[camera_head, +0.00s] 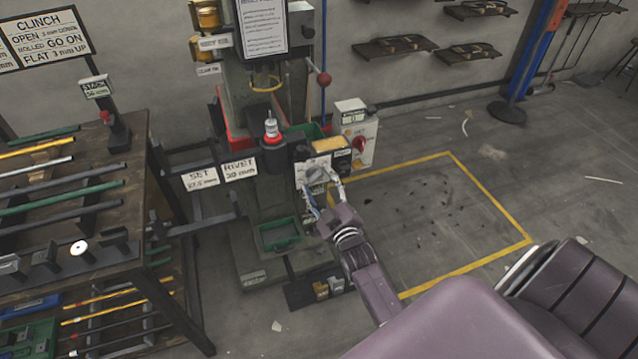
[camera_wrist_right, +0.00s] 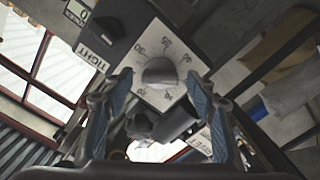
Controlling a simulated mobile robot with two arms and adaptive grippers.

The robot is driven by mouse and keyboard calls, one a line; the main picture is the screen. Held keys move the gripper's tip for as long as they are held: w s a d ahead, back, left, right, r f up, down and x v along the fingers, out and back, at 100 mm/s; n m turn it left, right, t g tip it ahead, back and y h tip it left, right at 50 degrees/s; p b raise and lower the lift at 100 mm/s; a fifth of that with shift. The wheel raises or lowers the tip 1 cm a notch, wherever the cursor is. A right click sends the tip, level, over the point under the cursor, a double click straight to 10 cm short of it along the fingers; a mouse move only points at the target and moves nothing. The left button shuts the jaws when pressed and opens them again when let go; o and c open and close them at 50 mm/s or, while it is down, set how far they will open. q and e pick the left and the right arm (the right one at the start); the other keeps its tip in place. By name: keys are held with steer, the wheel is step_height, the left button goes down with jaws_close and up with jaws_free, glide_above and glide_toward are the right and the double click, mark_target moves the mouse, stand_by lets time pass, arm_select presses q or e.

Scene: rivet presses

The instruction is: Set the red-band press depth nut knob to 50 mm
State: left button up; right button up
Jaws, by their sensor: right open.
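The press (camera_head: 262,190) is a grey-green machine with red at its body. A small white dial plate with a round grey knob (camera_head: 317,174) is on its right side. My left gripper is not in view.
A sign reading TIGHT (camera_wrist_right: 93,60) is beside the dial. A control box with a red knob (camera_head: 359,144) is right of the dial. A rack of rods (camera_head: 65,190) stands at left. The yellow-outlined floor area (camera_head: 440,215) is clear apart from debris.

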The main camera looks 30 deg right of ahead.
steer(key=shift+c, duration=0.2)
steer(key=c, duration=1.1)
steer(key=shift+m, duration=0.4)
steer(key=shift+m+p, duration=0.3)
steer(key=shift+m, duration=0.4)
steer(key=m+p, duration=0.1)
steer(key=m, duration=0.6)
steer(key=shift+m, duration=1.9)
